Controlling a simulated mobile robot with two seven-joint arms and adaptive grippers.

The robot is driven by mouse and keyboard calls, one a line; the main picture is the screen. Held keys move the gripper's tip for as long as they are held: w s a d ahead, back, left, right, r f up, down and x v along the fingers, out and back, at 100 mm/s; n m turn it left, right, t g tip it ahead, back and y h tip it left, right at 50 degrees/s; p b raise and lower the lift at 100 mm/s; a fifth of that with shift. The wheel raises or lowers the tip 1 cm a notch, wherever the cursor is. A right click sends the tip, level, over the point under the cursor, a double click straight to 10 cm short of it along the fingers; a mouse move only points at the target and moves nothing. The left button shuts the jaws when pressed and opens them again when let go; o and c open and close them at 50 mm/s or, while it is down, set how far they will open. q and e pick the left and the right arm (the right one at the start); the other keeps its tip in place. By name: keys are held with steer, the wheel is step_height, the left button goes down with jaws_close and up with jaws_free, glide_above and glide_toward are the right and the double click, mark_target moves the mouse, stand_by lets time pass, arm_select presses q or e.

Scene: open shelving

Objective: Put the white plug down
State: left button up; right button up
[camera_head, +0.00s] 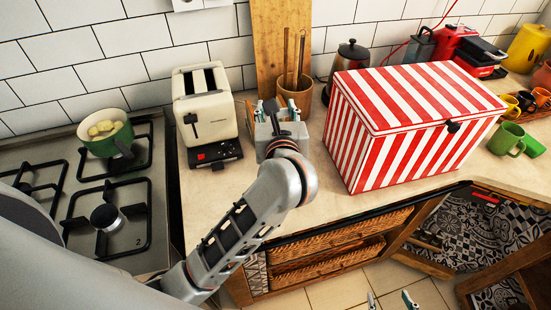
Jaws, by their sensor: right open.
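I cannot make out a white plug in this view. My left gripper (276,108) is at the back of the counter (300,205), just right of the cream toaster (205,105) and in front of the utensil pot (296,92). It points away from me, and its wrist hides much of its jaws and anything between them. Bits of its fingers show on both sides. Of my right gripper (391,300), only two separate fingertips show at the bottom edge, over the floor. They are apart, with nothing seen between them.
A red-and-white striped box (405,125) fills the counter's middle right. A kettle (350,60) stands behind it, green mugs (507,139) at right. A green pot (106,133) sits on the left stove (80,195). The counter's front strip before the toaster is bare.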

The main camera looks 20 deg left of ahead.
arm_select(q)
step_height(320, 180, down, 12)
steer(key=b, duration=0.7)
step_height(320, 180, down, 5)
steer(key=b, duration=0.3)
steer(key=shift+f+b, duration=0.1)
steer(key=shift+b, duration=0.2)
steer(key=shift+r, duration=0.2)
steer(key=shift+f+b, duration=0.3)
steer(key=shift+f, duration=0.2)
steer(key=o, duration=1.1)
arm_select(e)
step_height(320, 180, down, 8)
steer(key=a, duration=0.2)
steer(key=shift+w+y, duration=0.3)
steer(key=shift+w, duration=0.05)
